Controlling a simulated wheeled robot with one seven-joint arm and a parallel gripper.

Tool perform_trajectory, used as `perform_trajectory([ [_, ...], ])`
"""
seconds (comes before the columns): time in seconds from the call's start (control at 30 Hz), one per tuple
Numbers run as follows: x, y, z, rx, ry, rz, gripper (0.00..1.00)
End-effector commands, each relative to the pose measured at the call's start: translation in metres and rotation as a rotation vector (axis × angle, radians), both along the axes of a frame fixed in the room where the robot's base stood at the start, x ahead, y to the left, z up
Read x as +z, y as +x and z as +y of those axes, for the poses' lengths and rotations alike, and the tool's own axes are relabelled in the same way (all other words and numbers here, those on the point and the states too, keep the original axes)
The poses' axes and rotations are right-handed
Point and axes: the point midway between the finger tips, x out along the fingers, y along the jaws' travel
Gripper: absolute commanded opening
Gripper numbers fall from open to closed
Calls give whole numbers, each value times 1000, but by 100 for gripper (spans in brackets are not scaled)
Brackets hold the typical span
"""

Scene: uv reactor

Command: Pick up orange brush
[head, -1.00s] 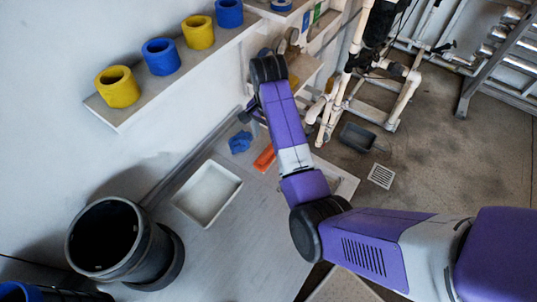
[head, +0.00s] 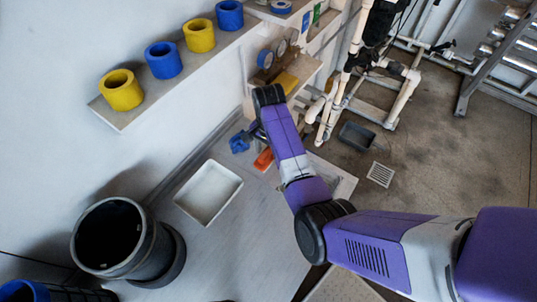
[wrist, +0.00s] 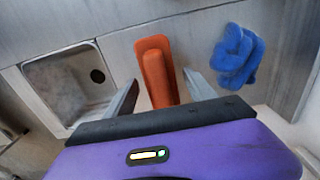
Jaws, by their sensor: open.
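The orange brush (head: 264,159) lies on the grey counter, partly hidden by my arm in the head view. In the wrist view the orange brush (wrist: 155,68) lies lengthwise ahead, its near end running down between my two fingers. My gripper (wrist: 160,79) is open, with one finger on each side of the brush in the picture and a gap on both sides. I cannot tell how far above the brush the fingers are.
A crumpled blue cloth (wrist: 237,55) lies right of the brush in the wrist view. A basin with a dark hole (wrist: 62,88) is to the left. In the head view a white tray (head: 178,199) and black bucket (head: 72,240) stand nearer, and a shelf (head: 130,118) holds yellow and blue rolls.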

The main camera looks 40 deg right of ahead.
Motion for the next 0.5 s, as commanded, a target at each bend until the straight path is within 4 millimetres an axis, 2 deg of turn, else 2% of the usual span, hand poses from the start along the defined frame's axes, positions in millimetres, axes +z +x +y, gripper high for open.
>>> perform_trajectory([
  [0.03, 0, 0, 0, 0, 0, 0, 64],
  [0.3, 0, 0, 0, 0, 0, 0, 11],
  [0.37, 0, 0, 0, 0, 0, 0, 0],
  [0.5, 1, 0, 0, 0, -1, -1, 0],
])
